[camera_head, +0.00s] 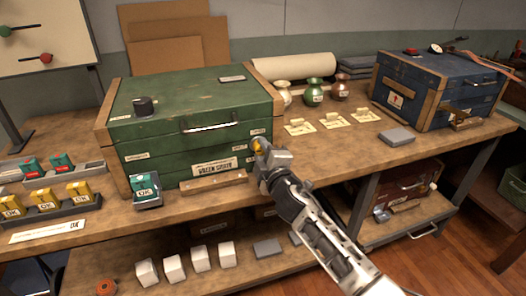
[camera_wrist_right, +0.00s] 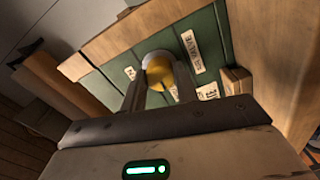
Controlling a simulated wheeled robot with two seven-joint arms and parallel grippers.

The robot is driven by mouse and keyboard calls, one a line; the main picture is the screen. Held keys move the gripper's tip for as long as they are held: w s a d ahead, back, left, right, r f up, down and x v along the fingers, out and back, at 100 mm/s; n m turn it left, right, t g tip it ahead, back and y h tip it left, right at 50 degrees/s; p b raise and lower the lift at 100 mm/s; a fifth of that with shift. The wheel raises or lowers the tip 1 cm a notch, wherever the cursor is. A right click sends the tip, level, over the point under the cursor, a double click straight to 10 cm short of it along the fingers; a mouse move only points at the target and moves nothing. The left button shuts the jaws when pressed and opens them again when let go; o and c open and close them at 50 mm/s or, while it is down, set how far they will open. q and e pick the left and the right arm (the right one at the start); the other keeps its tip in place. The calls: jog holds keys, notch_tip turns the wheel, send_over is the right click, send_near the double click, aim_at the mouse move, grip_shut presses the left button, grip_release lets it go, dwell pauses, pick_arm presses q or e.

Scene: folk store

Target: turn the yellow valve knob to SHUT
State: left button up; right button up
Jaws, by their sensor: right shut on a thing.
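The yellow valve knob (camera_head: 257,144) sits on the front of the green chest (camera_head: 150,120), near its right edge. My right gripper (camera_head: 262,152) reaches it from the front right and is shut on it. In the right wrist view the yellow knob (camera_wrist_right: 158,72) shows between the two fingers of my right gripper (camera_wrist_right: 160,85). A label on the green face beside it reads like "VALVE". Other labels near the knob are partly hidden by the fingers, and I cannot read which mark the knob points to. My left gripper does not show.
A small teal box (camera_head: 145,188) stands at the chest's front left. Yellow boxes (camera_head: 45,200) stand in a tray at the left. White blocks (camera_head: 174,268) stand on the lower shelf.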

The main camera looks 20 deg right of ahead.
jog(key=shift+f+n, duration=0.1)
jog(key=shift+n, duration=0.6)
jog(key=o, duration=1)
jog(key=s, duration=1.6)
jog(key=shift+d+r, duration=0.25)
jog(key=shift+f, duration=0.1)
